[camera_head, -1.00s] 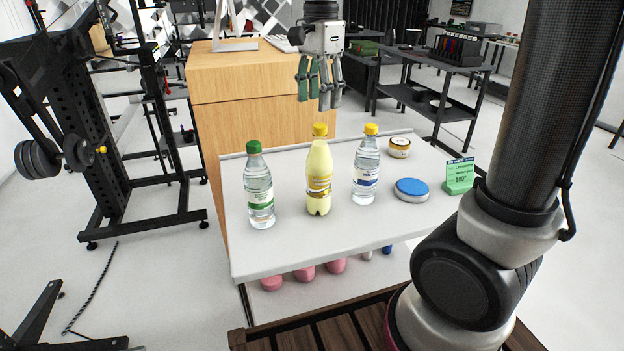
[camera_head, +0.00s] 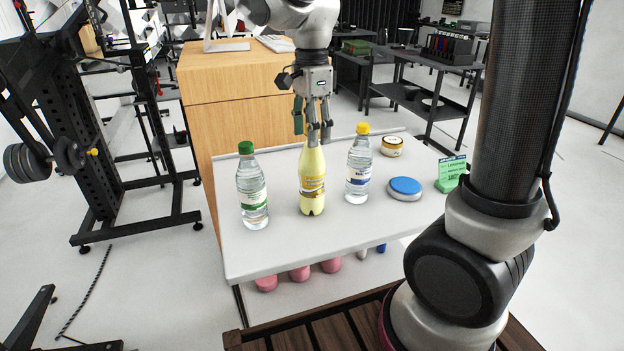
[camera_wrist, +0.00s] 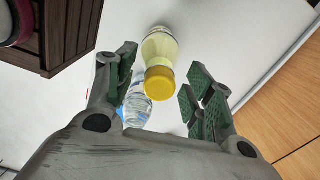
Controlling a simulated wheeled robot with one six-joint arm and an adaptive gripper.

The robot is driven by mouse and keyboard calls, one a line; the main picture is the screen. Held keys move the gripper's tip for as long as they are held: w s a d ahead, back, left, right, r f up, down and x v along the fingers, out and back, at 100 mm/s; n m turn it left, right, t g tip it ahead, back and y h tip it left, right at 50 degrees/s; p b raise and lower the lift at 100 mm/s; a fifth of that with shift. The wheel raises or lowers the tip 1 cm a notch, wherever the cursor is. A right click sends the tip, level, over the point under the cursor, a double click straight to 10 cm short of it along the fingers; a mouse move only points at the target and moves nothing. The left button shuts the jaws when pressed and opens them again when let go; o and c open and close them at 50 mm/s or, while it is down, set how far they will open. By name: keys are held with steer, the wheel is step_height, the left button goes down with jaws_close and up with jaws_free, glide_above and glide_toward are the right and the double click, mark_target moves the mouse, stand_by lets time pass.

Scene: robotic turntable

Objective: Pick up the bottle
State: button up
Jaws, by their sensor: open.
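Three bottles stand upright on the white table (camera_head: 280,240). The left one (camera_head: 252,188) is clear with a green cap. The middle one (camera_head: 312,182) is filled with pale yellow liquid. The right one (camera_head: 359,168) is clear with a yellow cap. My gripper (camera_head: 313,138) points down over the middle bottle, its fingers at the bottle's top and hiding the cap in the head view. In the wrist view, the yellow bottle's cap (camera_wrist: 160,84) lies between the open fingers (camera_wrist: 158,92), apart from both. A clear bottle (camera_wrist: 138,103) shows partly behind the left finger.
A blue-lidded tin (camera_head: 405,187), a small jar (camera_head: 391,146) and a green sign (camera_head: 450,173) stand at the table's right. Several pink items (camera_head: 299,272) are under the table. A wooden cabinet (camera_head: 235,95) stands behind. The table's front strip is clear.

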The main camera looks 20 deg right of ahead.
jaws_close()
steer(key=shift+r, duration=0.1)
stand_by(0.3)
